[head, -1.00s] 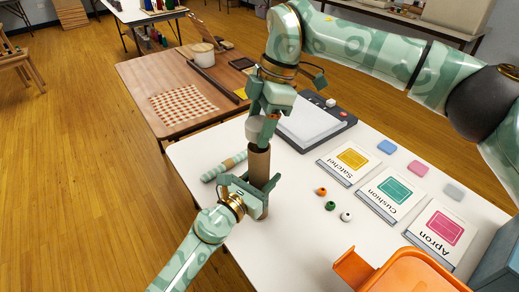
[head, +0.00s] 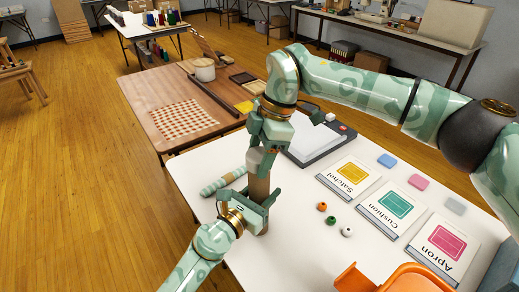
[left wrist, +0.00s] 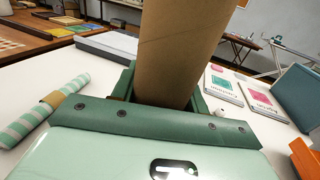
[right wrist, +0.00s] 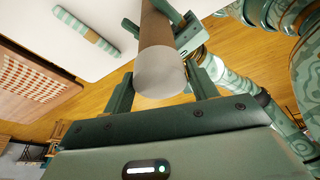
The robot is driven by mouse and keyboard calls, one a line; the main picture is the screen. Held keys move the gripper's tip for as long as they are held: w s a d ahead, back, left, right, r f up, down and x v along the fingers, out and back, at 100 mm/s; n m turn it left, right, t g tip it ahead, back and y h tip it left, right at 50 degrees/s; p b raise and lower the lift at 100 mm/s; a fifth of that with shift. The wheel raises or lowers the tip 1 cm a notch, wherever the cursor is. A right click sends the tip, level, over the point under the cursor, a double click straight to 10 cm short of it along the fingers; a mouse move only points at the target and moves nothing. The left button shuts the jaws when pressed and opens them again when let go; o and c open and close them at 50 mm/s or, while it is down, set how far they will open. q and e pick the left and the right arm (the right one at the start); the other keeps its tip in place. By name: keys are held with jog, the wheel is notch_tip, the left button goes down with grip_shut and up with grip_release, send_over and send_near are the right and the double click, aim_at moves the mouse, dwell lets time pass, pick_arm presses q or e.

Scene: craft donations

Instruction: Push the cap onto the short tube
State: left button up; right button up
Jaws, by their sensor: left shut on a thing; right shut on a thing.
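The short tube (head: 259,187) is plain brown cardboard and stands about upright at the near left part of the white table. My left gripper (head: 256,214) is shut around its lower part; the tube also rises between the jaws in the left wrist view (left wrist: 172,45). The pale grey-white cap (head: 254,160) is at the tube's top end. My right gripper (head: 263,150) is shut on the cap from above. In the right wrist view the cap (right wrist: 160,74) lines up with the tube (right wrist: 155,28) and meets its end. I cannot tell how far it is pushed on.
A green-and-white striped roll with a tan band (head: 224,180) lies left of the tube. Three beads (head: 333,220), several labelled cards (head: 390,205) and an orange bin (head: 400,278) are to the right. A grey board (head: 312,138) lies behind. A wooden table (head: 175,100) stands beyond.

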jog(key=shift+f, duration=0.8)
dwell(0.4)
jog(key=o, duration=1.1)
jog(key=shift+r, duration=0.1)
pick_arm(q)
jog(key=o, duration=1.5)
jog(key=shift+c, duration=0.2)
pick_arm(e)
jog(key=v, duration=1.1)
jog(key=shift+w+d+r, duration=0.1)
jog(key=shift+d+r, duration=0.05)
jog(key=shift+r, duration=0.2)
pick_arm(q)
jog(key=shift+s, duration=0.1)
